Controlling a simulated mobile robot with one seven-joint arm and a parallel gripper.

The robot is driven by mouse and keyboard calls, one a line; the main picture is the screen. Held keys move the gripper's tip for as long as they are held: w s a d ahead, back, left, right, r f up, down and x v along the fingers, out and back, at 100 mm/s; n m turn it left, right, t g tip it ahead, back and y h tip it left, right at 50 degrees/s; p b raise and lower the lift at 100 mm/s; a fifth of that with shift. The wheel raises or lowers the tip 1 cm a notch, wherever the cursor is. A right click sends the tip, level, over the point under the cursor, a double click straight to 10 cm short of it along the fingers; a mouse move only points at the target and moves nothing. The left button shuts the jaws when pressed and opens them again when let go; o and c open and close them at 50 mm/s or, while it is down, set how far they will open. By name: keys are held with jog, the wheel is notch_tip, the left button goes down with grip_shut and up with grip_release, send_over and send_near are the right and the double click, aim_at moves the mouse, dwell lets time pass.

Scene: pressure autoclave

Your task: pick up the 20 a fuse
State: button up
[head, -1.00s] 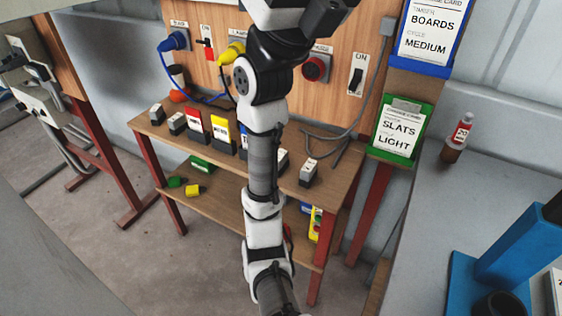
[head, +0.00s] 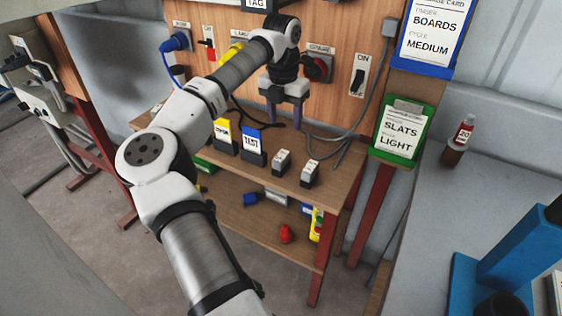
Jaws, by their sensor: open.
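A small red cylinder with a white label reading 20 (head: 464,133), which looks like the 20 A fuse, stands upright on a brown round base (head: 453,153) on the grey worktop at the right. My gripper (head: 284,117) points down, open and empty, over the back of the wooden bench in front of the upright panel. It is well to the left of the red cylinder and apart from it. My arm hides the left part of the bench.
The wooden bench (head: 338,184) bears labelled blocks, including a blue-carded one (head: 253,146). A grey cable (head: 352,125) hangs right of my gripper. Card holders (head: 408,108) stand between bench and worktop. A blue device (head: 500,262) occupies the worktop's front; space around the red cylinder is clear.

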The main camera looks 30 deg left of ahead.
jog(key=p, duration=0.1)
send_over(281, 156)
jog(key=f, duration=0.7)
jog(key=shift+a+f, duration=0.2)
jog(key=shift+f, duration=0.1)
jog(key=shift+d+f+p, duration=0.2)
jog(key=shift+f+p, duration=0.85)
jog(key=shift+f, duration=2.15)
jog(key=c, duration=1.1)
